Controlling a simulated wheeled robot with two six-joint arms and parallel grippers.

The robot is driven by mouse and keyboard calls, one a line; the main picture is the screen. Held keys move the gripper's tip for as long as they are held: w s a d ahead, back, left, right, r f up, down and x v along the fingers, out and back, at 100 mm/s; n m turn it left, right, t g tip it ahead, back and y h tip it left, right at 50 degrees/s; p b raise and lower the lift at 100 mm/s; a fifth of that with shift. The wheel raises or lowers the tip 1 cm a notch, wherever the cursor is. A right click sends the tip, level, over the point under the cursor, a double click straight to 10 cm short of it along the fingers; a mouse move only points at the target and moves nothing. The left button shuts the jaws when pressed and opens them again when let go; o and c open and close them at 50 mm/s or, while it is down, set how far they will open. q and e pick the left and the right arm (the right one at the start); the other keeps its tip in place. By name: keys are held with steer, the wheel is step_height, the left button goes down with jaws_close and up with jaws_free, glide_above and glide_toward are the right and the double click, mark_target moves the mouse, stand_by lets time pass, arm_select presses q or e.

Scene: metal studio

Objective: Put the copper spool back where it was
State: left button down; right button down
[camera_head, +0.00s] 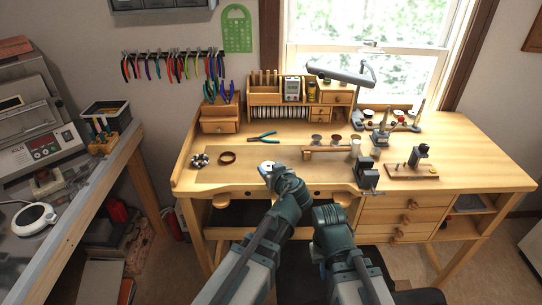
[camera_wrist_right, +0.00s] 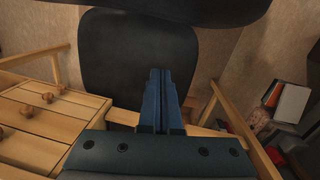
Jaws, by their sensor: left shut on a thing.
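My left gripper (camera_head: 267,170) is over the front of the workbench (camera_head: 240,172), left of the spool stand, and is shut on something. My gripper and wrist hide nearly all of what it holds; I take it to be the copper spool, but its colour does not show clearly. The low wooden spool stand (camera_head: 320,153) carries small spools, including a grey one (camera_head: 317,139), a brownish one (camera_head: 336,139) and a pale one (camera_head: 355,144). My right gripper (camera_wrist_right: 160,75) shows in the right wrist view, its fingers together and empty, below the bench front by a dark chair.
Blue-handled pliers (camera_head: 262,137), a brown ring (camera_head: 227,157) and a small beaded piece (camera_head: 200,159) lie on the bench left of the stand. A dark vise (camera_head: 367,174) stands at the front edge, and a tool on a wooden base (camera_head: 413,171) is farther right.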

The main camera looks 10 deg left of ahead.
arm_select(q)
steer(key=w, duration=0.4)
steer(key=w+a+f, duration=0.1)
steer(key=w, duration=0.3)
steer(key=w+a+b, duration=0.1)
steer(key=w, duration=0.2)
steer(key=shift+w+a+f, duration=0.15)
steer(key=shift+w, duration=0.25)
steer(key=f+b, duration=0.3)
steer(key=shift+w+a+f+b, duration=0.1)
steer(key=shift+w+f+b, duration=0.3)
steer(key=shift+r, duration=0.15)
steer(key=shift+c, duration=0.9)
jaws_free()
